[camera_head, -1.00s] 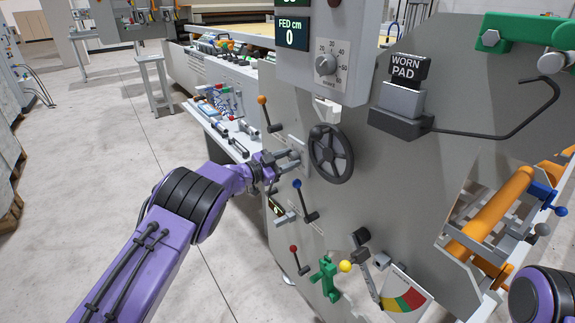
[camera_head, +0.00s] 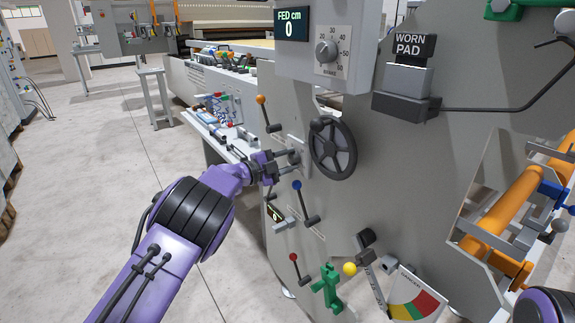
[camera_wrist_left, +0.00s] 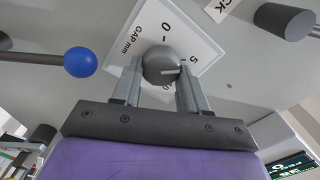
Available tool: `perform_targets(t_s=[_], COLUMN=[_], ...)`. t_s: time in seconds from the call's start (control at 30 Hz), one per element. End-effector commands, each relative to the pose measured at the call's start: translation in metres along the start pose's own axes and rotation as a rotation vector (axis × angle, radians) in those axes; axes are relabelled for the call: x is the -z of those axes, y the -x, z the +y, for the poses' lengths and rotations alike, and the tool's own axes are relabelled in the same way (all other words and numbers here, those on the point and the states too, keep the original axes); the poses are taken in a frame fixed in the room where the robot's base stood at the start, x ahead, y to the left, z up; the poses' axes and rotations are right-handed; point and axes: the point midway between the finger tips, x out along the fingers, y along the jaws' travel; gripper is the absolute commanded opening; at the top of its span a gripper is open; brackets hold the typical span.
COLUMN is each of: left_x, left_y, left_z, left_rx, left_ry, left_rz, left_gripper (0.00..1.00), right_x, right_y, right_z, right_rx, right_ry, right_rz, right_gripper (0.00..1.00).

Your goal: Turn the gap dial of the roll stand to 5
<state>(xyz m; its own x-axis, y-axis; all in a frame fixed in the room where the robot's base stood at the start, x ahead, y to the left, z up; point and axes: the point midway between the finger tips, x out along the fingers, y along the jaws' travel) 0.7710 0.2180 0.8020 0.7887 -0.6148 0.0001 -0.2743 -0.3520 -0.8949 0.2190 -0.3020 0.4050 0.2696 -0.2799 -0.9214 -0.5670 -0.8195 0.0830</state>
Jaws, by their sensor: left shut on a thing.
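The gap dial (camera_wrist_left: 163,65) is a round grey knob on a white plate (camera_wrist_left: 140,32) marked "GAP mm", with 0 and 5 legible. Its white pointer line points right in the left wrist view, close to the 5 mark. My left gripper (camera_wrist_left: 160,88) is shut on the knob, one finger on each side. The lower part of the plate is partly hidden by the fingers. In the head view the left gripper (camera_head: 284,166) reaches the roll stand's grey side panel (camera_head: 385,190), left of the handwheel; the dial there is mostly hidden. My right gripper is out of view.
A black handwheel (camera_head: 333,149) is just right of the dial. An orange-knobbed lever (camera_head: 261,100) is above; a blue-knobbed lever (camera_head: 297,186) and a red-knobbed lever (camera_head: 293,257) are below. A green clamp (camera_head: 327,287) sits lower. Open floor lies left.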

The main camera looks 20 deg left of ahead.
Motion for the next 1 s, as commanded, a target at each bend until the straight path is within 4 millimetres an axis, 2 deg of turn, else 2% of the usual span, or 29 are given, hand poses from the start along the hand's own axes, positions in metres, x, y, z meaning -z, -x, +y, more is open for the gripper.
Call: perform_targets(t_s=[0.57, 0.6, 0.63, 0.67, 0.9, 1.0], left_x=[-0.0008, -0.0008, -0.0008, -0.0007, 0.0000, -0.0004], left_y=[0.0004, 0.0004, 0.0003, 0.0002, -0.0001, 0.0061], left_z=[0.0020, 0.0021, 0.0020, 0.0019, 0.0011, 0.0006], left_rx=[-0.004, -0.004, -0.004, -0.004, -0.002, -0.003], left_ry=[-0.026, -0.026, -0.026, -0.026, -0.026, -0.027], left_rz=[-0.002, -0.002, -0.002, -0.001, 0.000, -0.002], left_gripper=[0.13, 0.56, 0.66, 0.69, 0.69, 0.69], right_x=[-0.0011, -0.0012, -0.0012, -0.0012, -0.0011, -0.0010], right_y=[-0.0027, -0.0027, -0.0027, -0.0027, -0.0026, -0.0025], right_z=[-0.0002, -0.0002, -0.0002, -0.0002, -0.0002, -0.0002], right_rx=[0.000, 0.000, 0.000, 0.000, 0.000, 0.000], right_ry=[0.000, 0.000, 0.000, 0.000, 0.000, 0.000], right_rz=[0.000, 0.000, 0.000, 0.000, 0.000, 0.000], right_gripper=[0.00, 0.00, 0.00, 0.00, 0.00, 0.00])
